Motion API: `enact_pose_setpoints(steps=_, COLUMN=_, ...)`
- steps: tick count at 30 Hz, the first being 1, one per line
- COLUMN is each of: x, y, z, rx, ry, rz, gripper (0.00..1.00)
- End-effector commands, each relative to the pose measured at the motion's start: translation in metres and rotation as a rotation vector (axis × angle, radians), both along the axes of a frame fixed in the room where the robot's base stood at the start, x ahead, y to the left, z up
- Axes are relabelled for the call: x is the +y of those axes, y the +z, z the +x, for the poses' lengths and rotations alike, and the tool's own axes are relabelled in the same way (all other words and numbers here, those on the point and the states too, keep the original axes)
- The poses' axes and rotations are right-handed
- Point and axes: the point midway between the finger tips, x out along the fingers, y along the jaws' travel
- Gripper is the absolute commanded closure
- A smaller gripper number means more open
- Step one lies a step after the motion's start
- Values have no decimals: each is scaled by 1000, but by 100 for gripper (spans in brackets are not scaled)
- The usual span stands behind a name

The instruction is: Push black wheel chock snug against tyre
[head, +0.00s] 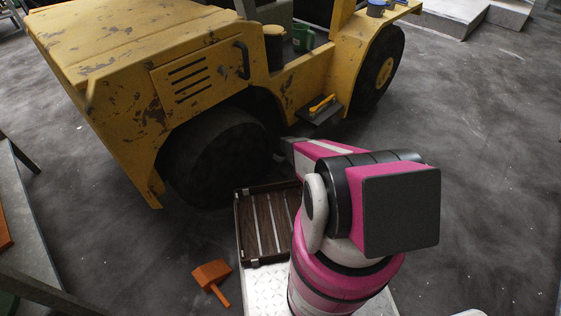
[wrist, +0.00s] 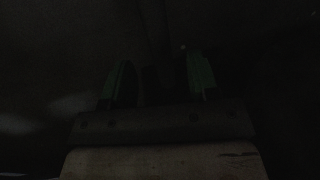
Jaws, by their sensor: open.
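The black tyre (head: 215,160) is the near wheel of a worn yellow vehicle and stands on the dark floor. I cannot make out the black wheel chock in either view. The space beyond my arm at the tyre's right is partly hidden by the arm. The wrist view is very dark. It shows my gripper (wrist: 156,82) with its two greenish fingers apart and nothing clearly between them.
The yellow vehicle (head: 125,45) fills the upper left; its other wheel (head: 378,68) is farther back. A dark step (head: 323,115) bears a yellow-handled item. A slatted tray (head: 240,225) is left of my arm. An orange mallet (head: 211,273) lies on the floor. Floor at right is clear.

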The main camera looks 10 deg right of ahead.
Motion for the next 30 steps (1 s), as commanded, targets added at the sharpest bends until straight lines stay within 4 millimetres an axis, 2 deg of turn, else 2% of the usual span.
enact_pose_setpoints(steps=3, x=3, y=-23, z=-1, rx=1, ry=0, rz=0, gripper=45)
enact_pose_setpoints(steps=9, x=7, y=-45, z=-5, rx=0, ry=0, rz=0, gripper=45)
enact_pose_setpoints(steps=19, x=8, y=-49, z=-6, rx=0, ry=0, rz=0, gripper=45)
enact_pose_setpoints(steps=20, x=8, y=-49, z=-6, rx=0, ry=0, rz=0, gripper=52)
enact_pose_setpoints(steps=24, x=8, y=-49, z=-6, rx=0, ry=0, rz=0, gripper=97)
enact_pose_setpoints(steps=25, x=8, y=-49, z=-6, rx=0, ry=0, rz=0, gripper=100)
enact_pose_setpoints(steps=30, x=9, y=-48, z=-6, rx=-2, ry=0, rz=1, gripper=100)
